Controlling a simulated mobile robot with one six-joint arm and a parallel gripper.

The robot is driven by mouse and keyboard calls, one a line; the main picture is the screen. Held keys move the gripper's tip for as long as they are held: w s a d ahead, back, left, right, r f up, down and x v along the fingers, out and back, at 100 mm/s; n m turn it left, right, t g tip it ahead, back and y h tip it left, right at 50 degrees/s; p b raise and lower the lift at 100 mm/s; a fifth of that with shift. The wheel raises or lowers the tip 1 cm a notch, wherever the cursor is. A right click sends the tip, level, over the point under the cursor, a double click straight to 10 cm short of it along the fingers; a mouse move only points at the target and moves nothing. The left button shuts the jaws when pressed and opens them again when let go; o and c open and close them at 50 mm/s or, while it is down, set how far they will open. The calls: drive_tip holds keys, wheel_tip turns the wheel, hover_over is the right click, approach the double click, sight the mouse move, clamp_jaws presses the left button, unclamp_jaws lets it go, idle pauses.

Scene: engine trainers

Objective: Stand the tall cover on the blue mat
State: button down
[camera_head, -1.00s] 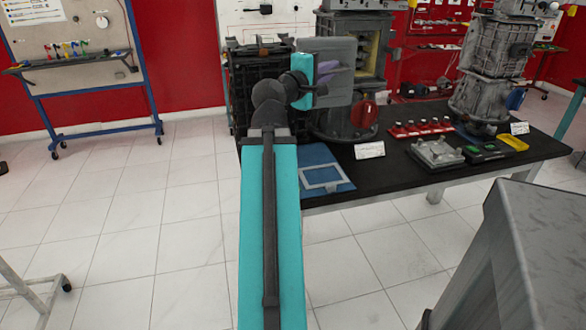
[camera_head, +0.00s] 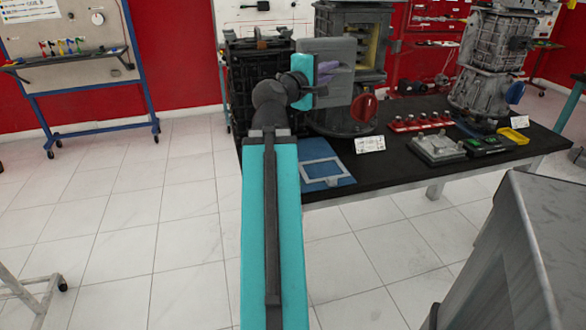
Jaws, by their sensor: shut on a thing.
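The tall cover (camera_head: 342,90) is a grey, upright, box-like piece above the left part of the black table. My gripper (camera_head: 328,73), with purple fingers beside a teal wrist, is shut on the cover. Its exact contact with the cover is hard to make out. The blue mat (camera_head: 322,170) lies at the table's front left corner, with a pale grey rectangular outline on it. No object stands on the part of the mat I see. The cover is above and behind the mat in the picture, apart from it.
A dark engine block (camera_head: 260,75) stands at the left, close to my wrist. A grey engine trainer with a red part (camera_head: 364,107) stands behind the cover. A white label card (camera_head: 370,144), red parts (camera_head: 420,122) and a grey casting (camera_head: 437,150) are right of the mat.

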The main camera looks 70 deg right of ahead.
wheel_tip(320, 180, down, 18)
drive_tip(key=d+b, duration=0.1)
drive_tip(key=b, duration=1.4)
drive_tip(key=shift+w+f+b, duration=0.25)
drive_tip(key=shift+w+b, duration=0.05)
drive_tip(key=shift+w+d+r+p, duration=0.2)
drive_tip(key=shift+d+p, duration=0.2)
drive_tip(key=shift+p, duration=0.85)
drive_tip(key=d+p, duration=0.1)
drive_tip(key=p, duration=0.2)
drive_tip(key=w+p, duration=0.1)
drive_tip(key=p, duration=0.2)
drive_tip(key=shift+w+d+f, duration=0.1)
drive_tip(key=shift+w+d, duration=0.05)
drive_tip(key=shift+d, duration=0.2)
drive_tip(key=w+d+f+p, duration=0.1)
drive_tip(key=w+d+p, duration=0.1)
drive_tip(key=w+d, duration=0.5)
drive_tip(key=shift+w+d+f, duration=0.2)
drive_tip(key=shift+d+f, duration=0.1)
drive_tip(key=shift+d, duration=1.15)
